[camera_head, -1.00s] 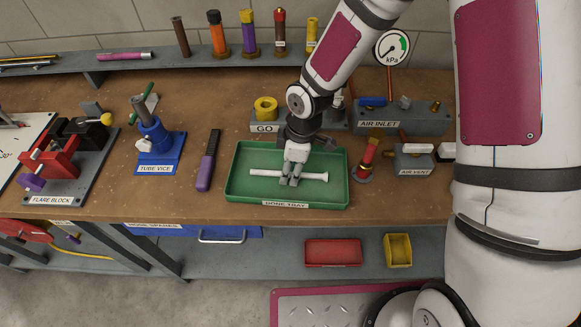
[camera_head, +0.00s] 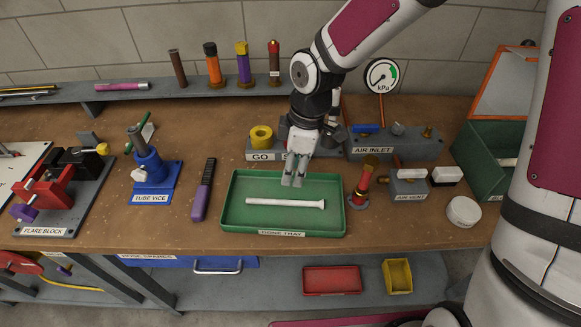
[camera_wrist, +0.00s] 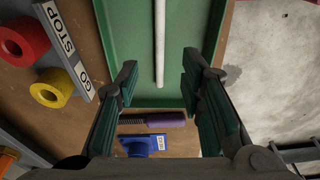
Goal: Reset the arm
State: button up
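My gripper (camera_head: 293,181) hangs above the back part of the green done tray (camera_head: 228,205), apart from it. In the wrist view my gripper (camera_wrist: 160,90) has its two fingers wide apart with nothing between them. A white tube with a flared end (camera_head: 285,203) lies flat in the tray, in front of and below the fingers. The tube also shows beyond the fingers in the wrist view (camera_wrist: 160,40).
A green box (camera_head: 485,155) stands at right.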

jog(key=s+d+r+m+t+h, duration=0.1)
jog(key=s+d+r+m+h, duration=0.15)
jog(key=d+r+m, duration=0.35)
jog(key=s+d+r+m+t+h, duration=0.1)
jog(key=s+d+r+m+t, duration=0.15)
jog(key=d+r, duration=0.4)
jog(key=s+d+r+m+t+y, duration=0.1)
jog(key=s+d+r+m, duration=0.2)
jog(key=s+r+m, duration=0.5)
jog(key=s+r, duration=0.1)
jog(key=s, duration=0.3)
jog(key=shift+s+d+r+t+y, duration=0.2)
jog(key=shift+s+r+t+y, duration=0.15)
jog(key=shift+s+r, duration=0.05)
